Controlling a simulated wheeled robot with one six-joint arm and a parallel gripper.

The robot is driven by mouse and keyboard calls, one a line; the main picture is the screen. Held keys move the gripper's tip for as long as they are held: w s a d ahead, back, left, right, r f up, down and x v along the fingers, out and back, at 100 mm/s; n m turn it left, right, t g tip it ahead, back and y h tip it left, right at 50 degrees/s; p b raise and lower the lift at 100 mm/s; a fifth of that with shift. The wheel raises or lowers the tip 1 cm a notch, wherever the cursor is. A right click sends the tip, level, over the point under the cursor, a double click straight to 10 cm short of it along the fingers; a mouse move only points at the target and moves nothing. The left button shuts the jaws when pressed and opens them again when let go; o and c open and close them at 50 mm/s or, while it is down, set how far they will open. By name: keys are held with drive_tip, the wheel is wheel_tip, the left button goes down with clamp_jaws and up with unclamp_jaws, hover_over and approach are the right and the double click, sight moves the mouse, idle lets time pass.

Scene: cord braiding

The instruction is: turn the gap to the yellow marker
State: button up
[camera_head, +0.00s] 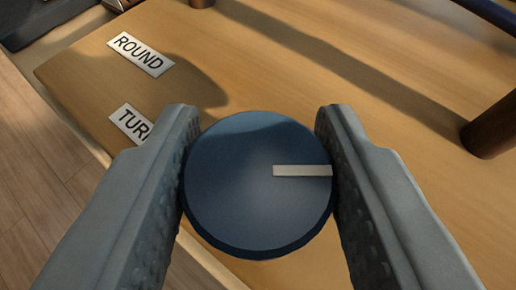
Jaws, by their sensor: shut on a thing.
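A round dark blue disc (235,195) sits in the middle of the view. A pale, narrow bar-shaped mark (300,171) runs on its face from near the centre to the right rim, at the right finger. My gripper (258,125) is shut on the disc, with one grey finger against its left side and one against its right side. No yellow marker shows in this view. I cannot tell whether the pale mark is a gap, or what lies beneath the disc.
A dark brown post (490,128) stands at the right. Long shadows cross the wood. Plank floor (30,160) lies beyond the left edge.

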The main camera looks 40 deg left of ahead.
drive_tip(key=shift+n+g+y, duration=0.4)
drive_tip(key=shift+n+y, duration=0.1)
drive_tip(key=o, duration=1)
drive_tip(key=v, duration=1.7)
drive_tip(key=shift+d, duration=0.3)
drive_tip(key=shift+w+a+r, duration=0.1)
drive_tip(key=shift+r, duration=0.05)
